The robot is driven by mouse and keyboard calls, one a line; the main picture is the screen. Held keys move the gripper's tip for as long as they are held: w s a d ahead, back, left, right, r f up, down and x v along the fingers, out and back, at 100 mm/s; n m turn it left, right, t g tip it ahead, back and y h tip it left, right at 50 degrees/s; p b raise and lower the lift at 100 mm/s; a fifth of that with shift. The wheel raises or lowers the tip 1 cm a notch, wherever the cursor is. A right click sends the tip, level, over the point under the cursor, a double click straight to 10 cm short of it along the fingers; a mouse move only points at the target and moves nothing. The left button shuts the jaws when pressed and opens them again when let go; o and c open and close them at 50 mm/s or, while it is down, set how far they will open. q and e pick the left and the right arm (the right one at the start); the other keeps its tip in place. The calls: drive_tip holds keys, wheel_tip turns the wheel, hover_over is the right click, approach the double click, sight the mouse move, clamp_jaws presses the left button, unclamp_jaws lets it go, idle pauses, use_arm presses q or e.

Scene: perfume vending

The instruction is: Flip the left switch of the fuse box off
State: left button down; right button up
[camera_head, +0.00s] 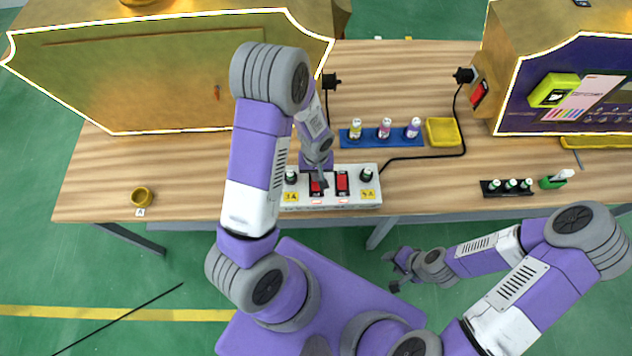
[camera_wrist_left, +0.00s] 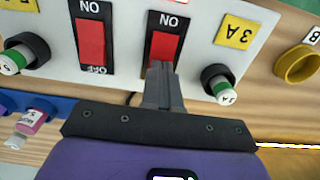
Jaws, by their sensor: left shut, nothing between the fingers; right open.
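The white fuse box (camera_head: 290,200) sits near the front edge of the wooden table. It has two red rocker switches, the left switch (camera_head: 316,189) and the right switch (camera_head: 342,183). In the left wrist view the box is turned around, so the left switch (camera_wrist_left: 164,47) shows on the right beside the yellow 3A label. My left gripper (camera_head: 323,181) is shut and empty, its tips (camera_wrist_left: 160,70) at the OFF end of the left switch, partly covering it. I cannot tell whether they touch. My right gripper (camera_head: 392,270) is open and empty, off the table's front.
Black-collared, green-ringed knobs (camera_head: 367,175) flank the switches. A blue rack (camera_head: 370,138) with bottles and a yellow tray (camera_head: 443,132) stand behind the box. A black cable (camera_head: 420,156) runs to its right side. A yellow cup (camera_head: 141,196) stands left, with clear table between.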

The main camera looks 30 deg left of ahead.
use_arm(q)
drive_tip(key=shift+f, duration=0.25)
drive_tip(key=shift+r, duration=0.1)
drive_tip(key=shift+r+p, duration=2.4)
drive_tip(key=shift+r, duration=1.1)
drive_tip(key=shift+f, duration=0.1)
drive_tip(key=s+d+f, duration=0.1)
drive_tip(key=d, duration=0.1)
drive_tip(key=s+d+f+m+h, duration=0.1)
drive_tip(key=s+d+f, duration=0.1)
drive_tip(key=s+d+f+h, duration=0.1)
drive_tip(key=f, duration=0.1)
drive_tip(key=shift+s+d+f+m, duration=0.15)
drive_tip(key=shift+s+d+m, duration=0.15)
drive_tip(key=shift+d+m, duration=0.1)
drive_tip(key=s+d+f+m+h+b, duration=0.2)
drive_tip(key=s+d+f+b, duration=0.1)
drive_tip(key=s+d+f, duration=0.3)
drive_tip(key=shift+d+f+t+b, duration=0.3)
drive_tip(key=shift+d+f, duration=0.1)
drive_tip(key=shift+d, duration=0.15)
